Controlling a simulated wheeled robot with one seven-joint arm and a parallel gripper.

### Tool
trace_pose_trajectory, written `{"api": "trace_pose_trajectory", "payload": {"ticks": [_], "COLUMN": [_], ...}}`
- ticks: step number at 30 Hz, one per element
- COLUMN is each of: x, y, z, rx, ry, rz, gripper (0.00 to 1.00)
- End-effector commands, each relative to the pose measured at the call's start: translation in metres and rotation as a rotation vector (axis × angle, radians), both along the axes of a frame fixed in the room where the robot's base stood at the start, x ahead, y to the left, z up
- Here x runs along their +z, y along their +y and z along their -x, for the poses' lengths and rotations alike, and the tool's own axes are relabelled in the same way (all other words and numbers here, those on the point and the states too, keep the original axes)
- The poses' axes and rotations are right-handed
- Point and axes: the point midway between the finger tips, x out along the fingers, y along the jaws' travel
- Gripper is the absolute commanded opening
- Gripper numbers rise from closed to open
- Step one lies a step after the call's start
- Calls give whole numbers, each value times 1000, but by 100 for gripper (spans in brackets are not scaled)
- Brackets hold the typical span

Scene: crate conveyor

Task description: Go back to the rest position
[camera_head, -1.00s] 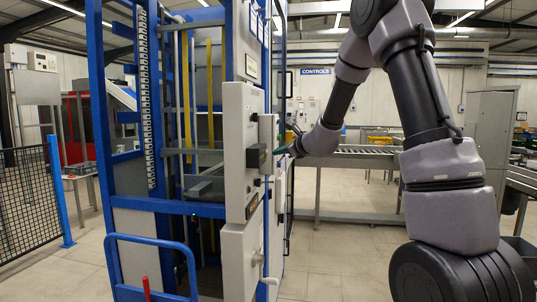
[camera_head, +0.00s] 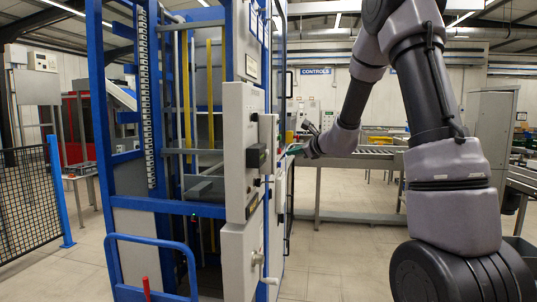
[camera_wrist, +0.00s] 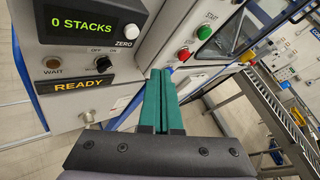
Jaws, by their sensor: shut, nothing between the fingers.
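My gripper (camera_wrist: 163,102) shows in the wrist view with its two green fingers shut together and nothing between them. It points toward the front of a control panel and stands apart from it as far as I can tell. In the head view my gripper (camera_head: 294,150) is small and partly seen, just right of the blue-framed machine. My arm reaches from the upper right down to it. The panel carries a display (camera_wrist: 85,22) reading "0 STACKS" and a sign (camera_wrist: 78,86) reading "READY".
The blue-framed machine (camera_head: 165,209) stands close on the left of my gripper. A red button (camera_wrist: 184,54), a green button (camera_wrist: 204,32) and a white knob (camera_wrist: 132,32) are on its panels. A roller conveyor (camera_head: 355,162) runs behind. Floor (camera_head: 345,240) is clear in the middle.

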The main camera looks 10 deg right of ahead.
Motion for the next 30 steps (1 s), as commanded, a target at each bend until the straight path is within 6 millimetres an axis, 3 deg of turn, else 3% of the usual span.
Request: {"api": "trace_pose_trajectory", "payload": {"ticks": [15, 19, 23, 27, 30], "x": [0, 15, 48, 78, 86], "y": [1, 9, 31, 52, 56], "z": [0, 14, 59, 134, 189], "rx": [1, 55, 213, 438, 584], "ry": [0, -23, -84, -166, -217], "rz": [2, 40, 169, 396, 581], "gripper": [0, 0, 0, 0, 0]}}
